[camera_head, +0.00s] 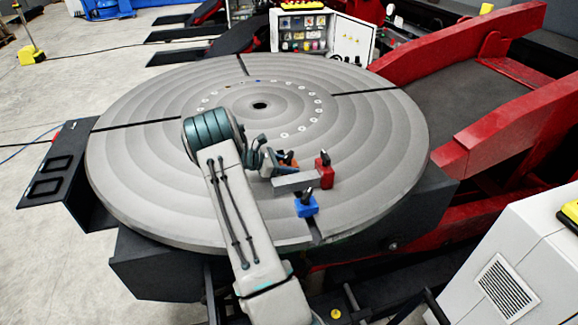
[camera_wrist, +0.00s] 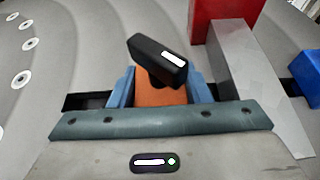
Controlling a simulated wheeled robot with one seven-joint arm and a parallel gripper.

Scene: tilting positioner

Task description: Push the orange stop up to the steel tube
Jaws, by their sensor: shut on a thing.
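The orange stop (camera_wrist: 154,98) shows in the wrist view between the two blue fingers of my gripper (camera_wrist: 161,92), which are shut on it. A black clamp handle (camera_wrist: 158,60) lies across its top and hides part of it. The steel tube (camera_wrist: 250,85) is a grey bar just right of my right finger, with a narrow dark strip showing between them. In the head view my gripper (camera_head: 270,161) is low over the round table, and the orange stop (camera_head: 288,159) shows partly behind it. The steel tube (camera_head: 294,182) lies in front of the stop.
A red stop (camera_head: 324,170) is at the tube's right end, and a blue stop (camera_head: 306,206) is on its near side. Both sit on the grey grooved round table (camera_head: 150,185). The table's left and far areas are clear.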

